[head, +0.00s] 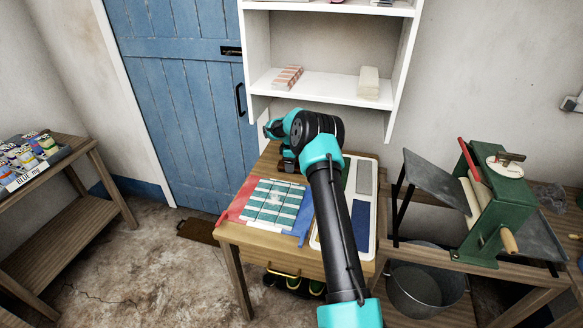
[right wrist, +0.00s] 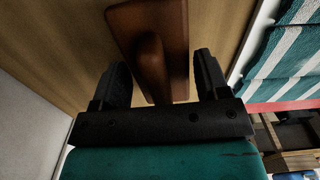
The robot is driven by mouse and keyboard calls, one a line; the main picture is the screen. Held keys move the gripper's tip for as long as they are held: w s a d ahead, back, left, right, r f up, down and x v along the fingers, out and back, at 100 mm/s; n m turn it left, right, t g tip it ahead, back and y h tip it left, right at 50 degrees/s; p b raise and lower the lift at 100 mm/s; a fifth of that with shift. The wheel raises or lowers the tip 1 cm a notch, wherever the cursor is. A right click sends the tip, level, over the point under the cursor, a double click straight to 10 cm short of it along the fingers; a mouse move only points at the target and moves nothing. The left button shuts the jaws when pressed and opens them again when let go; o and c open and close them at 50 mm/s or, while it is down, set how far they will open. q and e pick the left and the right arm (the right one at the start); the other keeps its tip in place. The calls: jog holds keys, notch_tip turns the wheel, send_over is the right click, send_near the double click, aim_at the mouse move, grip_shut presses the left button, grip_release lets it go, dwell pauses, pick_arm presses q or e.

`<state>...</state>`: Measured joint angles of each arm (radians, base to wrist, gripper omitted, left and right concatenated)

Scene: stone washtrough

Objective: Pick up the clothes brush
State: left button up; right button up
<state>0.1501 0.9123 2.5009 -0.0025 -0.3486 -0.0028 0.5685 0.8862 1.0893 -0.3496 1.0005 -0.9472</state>
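The clothes brush (right wrist: 152,32), a reddish-brown wooden piece with a raised rounded part, lies on the wooden table in the right wrist view. My right gripper (right wrist: 161,78) is open, with one dark finger on each side of the brush's near end. A gap shows between each finger and the wood. In the head view my right gripper (head: 287,164) is over the back of the table, and the brush is hidden behind my arm. My left gripper is not in view.
The table (head: 240,232) also holds a folded teal-and-white striped cloth (head: 272,203) on a red and blue cloth, and a pale tray (head: 368,215). A white shelf (head: 312,88) rises behind.

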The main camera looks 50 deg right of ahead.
jog(key=c, duration=0.6)
jog(key=shift+r, duration=0.1)
jog(key=shift+r, duration=1.55)
jog(key=shift+s+a+r, duration=0.1)
jog(key=shift+a+r, duration=0.05)
jog(key=shift+a, duration=0.05)
jog(key=s+a, duration=0.3)
jog(key=a, duration=0.1)
jog(key=s+a+r, duration=0.1)
jog(key=s+a, duration=0.2)
jog(key=s, duration=0.1)
jog(key=s+a, duration=0.3)
jog(key=a, duration=0.1)
jog(key=shift+s+a+r, duration=0.2)
jog(key=shift+a, duration=0.15)
jog(key=o, duration=0.3)
jog(key=shift+c, duration=0.9)
jog(key=w+a+r, duration=0.1)
jog(key=a+r, duration=0.2)
jog(key=r, duration=0.1)
jog(key=shift+a+r, duration=0.35)
jog(key=shift+a, duration=0.05)
